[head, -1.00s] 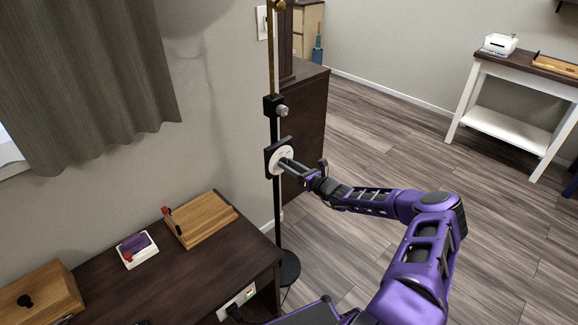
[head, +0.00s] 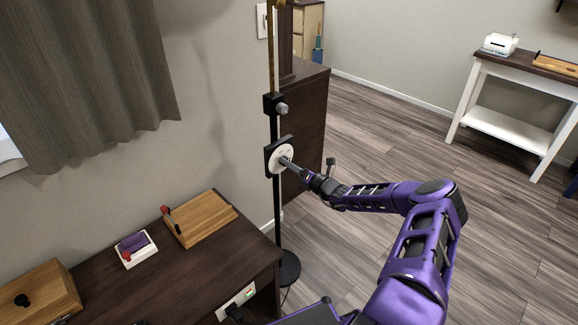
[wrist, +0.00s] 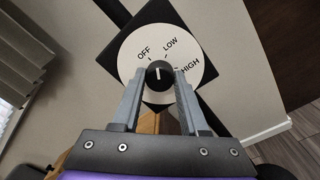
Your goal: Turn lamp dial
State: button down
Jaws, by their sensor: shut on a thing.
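The lamp dial is a white round plate (wrist: 126,55) marked OFF, LOW and HIGH on a dark square backing, with a black knob (wrist: 160,76) at its centre. In the head view the dial plate (head: 279,158) is on the black lamp pole (head: 277,215). My gripper (wrist: 160,78) is shut on the knob, one finger on each side. The knob's white mark points up in the wrist view, roughly between OFF and LOW. In the head view my gripper (head: 286,162) reaches the dial from the right and hides part of it.
A dark desk (head: 190,270) at lower left holds a wooden board (head: 202,220), a small white box (head: 136,249) and a wooden box (head: 38,298). A dark cabinet (head: 305,125) stands behind the pole. A white-legged table (head: 510,120) is far right. The floor between is open.

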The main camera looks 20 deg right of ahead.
jog(key=m, duration=0.5)
jog(key=shift+b, duration=0.3)
jog(key=shift+m, duration=0.3)
jog(key=shift+c, duration=2.2)
grip_release()
jog(key=p+v, duration=0.1)
jog(key=v, duration=1.6)
jog(key=shift+s+f, duration=0.2)
jog(key=shift+s, duration=0.05)
jog(key=shift+a, duration=0.15)
